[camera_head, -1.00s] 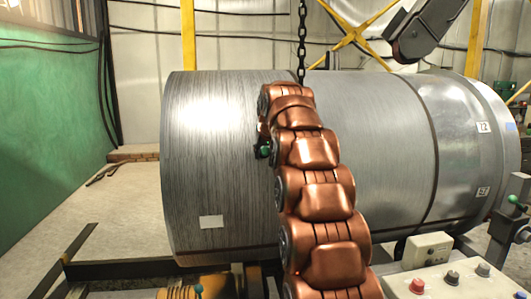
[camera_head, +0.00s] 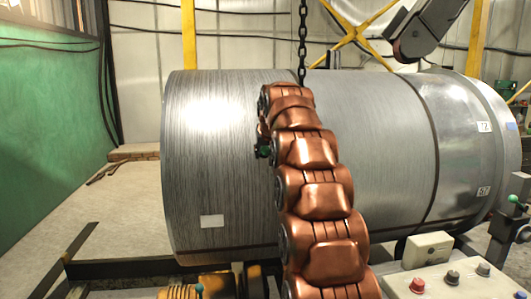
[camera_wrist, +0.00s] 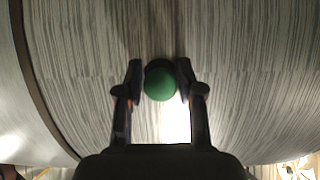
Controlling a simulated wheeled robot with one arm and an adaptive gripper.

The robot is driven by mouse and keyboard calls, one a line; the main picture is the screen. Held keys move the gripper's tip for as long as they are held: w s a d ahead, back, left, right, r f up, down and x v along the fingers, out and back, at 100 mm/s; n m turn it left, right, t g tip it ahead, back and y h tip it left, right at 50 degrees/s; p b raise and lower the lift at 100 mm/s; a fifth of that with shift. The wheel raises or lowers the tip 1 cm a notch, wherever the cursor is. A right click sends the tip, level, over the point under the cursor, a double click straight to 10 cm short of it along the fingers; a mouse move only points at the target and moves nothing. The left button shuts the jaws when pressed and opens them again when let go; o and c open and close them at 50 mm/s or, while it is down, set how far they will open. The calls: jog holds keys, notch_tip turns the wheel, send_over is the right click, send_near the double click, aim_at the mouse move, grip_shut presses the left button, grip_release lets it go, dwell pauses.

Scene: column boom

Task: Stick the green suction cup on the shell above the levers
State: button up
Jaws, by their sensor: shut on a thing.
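The shell is a large grey brushed-metal cylinder (camera_head: 225,150) lying across the head view. The green suction cup (camera_wrist: 160,83) shows as a round green shape between the fingers of my gripper (camera_wrist: 160,72) in the wrist view. The fingers are closed on its two sides. Streaked shell surface (camera_wrist: 80,60) fills the view behind it; whether the cup touches it I cannot tell. In the head view a bit of green (camera_head: 265,152) shows at the left of my copper arm, which hides most of the gripper. A lever with a teal knob (camera_head: 198,289) stands below the shell at the lower left.
A control box (camera_head: 455,282) with red and dark buttons is at the lower right. A green-knobbed lever (camera_head: 513,199) stands at the right edge. A chain (camera_head: 302,40) hangs above the shell. A white label (camera_head: 212,221) is on the shell's lower left.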

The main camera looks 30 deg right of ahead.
jog(key=o, duration=1.1)
jog(key=v, duration=1.2)
jog(key=shift+a, duration=0.1)
